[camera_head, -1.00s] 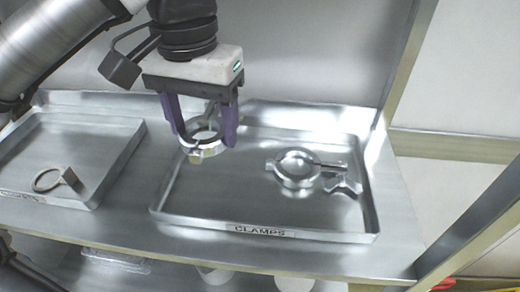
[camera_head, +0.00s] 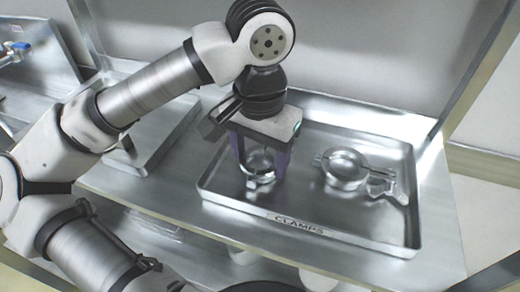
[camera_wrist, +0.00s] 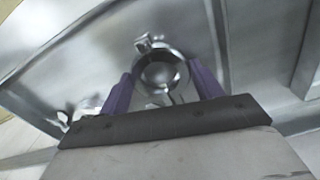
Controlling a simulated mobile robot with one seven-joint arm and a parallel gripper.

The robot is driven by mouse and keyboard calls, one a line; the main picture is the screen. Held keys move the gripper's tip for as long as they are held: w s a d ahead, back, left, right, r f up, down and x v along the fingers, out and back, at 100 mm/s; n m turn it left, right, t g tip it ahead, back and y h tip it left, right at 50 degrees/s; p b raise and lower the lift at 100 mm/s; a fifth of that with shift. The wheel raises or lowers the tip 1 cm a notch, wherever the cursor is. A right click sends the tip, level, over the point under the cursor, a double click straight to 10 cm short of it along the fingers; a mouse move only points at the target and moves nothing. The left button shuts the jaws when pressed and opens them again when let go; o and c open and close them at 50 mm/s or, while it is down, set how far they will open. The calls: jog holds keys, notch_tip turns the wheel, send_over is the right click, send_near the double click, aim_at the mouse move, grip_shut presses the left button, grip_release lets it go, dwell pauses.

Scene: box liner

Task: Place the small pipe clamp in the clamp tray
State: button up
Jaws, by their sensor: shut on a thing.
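The small pipe clamp (camera_head: 259,166) is a shiny metal ring between the purple fingers of my gripper (camera_head: 262,172). My gripper is shut on it, over the left part of the clamp tray (camera_head: 345,240), low and close to the tray floor. I cannot tell whether the clamp touches the floor. The tray is a shallow metal pan labelled CLAMPS. In the wrist view the clamp (camera_wrist: 160,72) sits between both fingers (camera_wrist: 163,88), with its lug towards the top.
A larger pipe clamp (camera_head: 345,169) lies in the right part of the clamp tray. Another metal tray (camera_head: 143,168) stands to the left, partly hidden by my arm. A back wall and a right post bound the shelf. The tray's middle front is clear.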

aim_at(259, 160)
jog(key=shift+f, duration=0.15)
jog(key=o, duration=1.1)
notch_tip(259, 160, up, 12)
jog(key=shift+r, duration=0.2)
